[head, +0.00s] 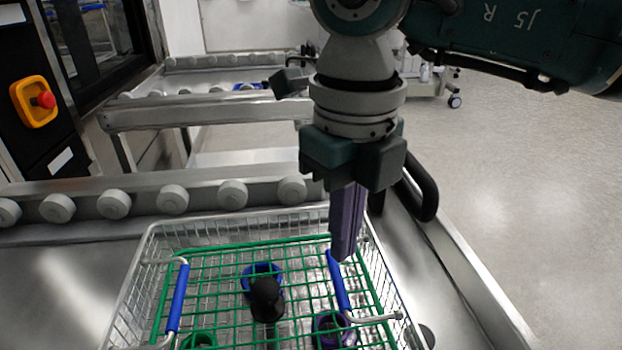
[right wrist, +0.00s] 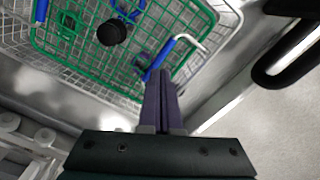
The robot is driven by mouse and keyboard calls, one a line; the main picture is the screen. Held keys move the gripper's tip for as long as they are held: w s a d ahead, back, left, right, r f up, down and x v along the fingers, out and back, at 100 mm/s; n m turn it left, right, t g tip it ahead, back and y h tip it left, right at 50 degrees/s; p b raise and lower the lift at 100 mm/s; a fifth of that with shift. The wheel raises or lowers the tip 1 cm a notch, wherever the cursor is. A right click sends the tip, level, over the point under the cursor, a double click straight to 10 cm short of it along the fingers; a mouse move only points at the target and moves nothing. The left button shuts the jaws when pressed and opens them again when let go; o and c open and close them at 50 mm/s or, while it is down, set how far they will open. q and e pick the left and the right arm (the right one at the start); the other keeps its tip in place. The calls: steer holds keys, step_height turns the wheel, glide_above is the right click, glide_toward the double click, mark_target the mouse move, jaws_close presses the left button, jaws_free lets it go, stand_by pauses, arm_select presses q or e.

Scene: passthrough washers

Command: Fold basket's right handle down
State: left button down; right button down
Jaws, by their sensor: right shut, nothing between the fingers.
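The wire basket (head: 130,290) stands on the steel table and holds a green grid (head: 225,255). Its right handle (head: 339,285) has a blue grip and lies inward over the right part of the grid; it also shows in the right wrist view (right wrist: 160,58). The left handle (head: 177,298), also blue-gripped, is at the basket's left side. My right gripper (head: 344,258) is shut and empty, pointing down by the far end of the right handle's grip. In the right wrist view its purple fingers (right wrist: 161,75) are together beside that grip; contact cannot be told. My left gripper is not in view.
A black-topped item (head: 266,298) and a purple ring-shaped item (head: 333,330) are in the basket. A row of rollers (head: 173,198) runs behind it. A raised rail (head: 470,275) edges the table at right. A machine with a red button (head: 46,100) stands at left.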

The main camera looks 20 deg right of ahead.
step_height(320, 180, up, 7)
steer(key=p, duration=0.5)
steer(key=shift+p, duration=0.3)
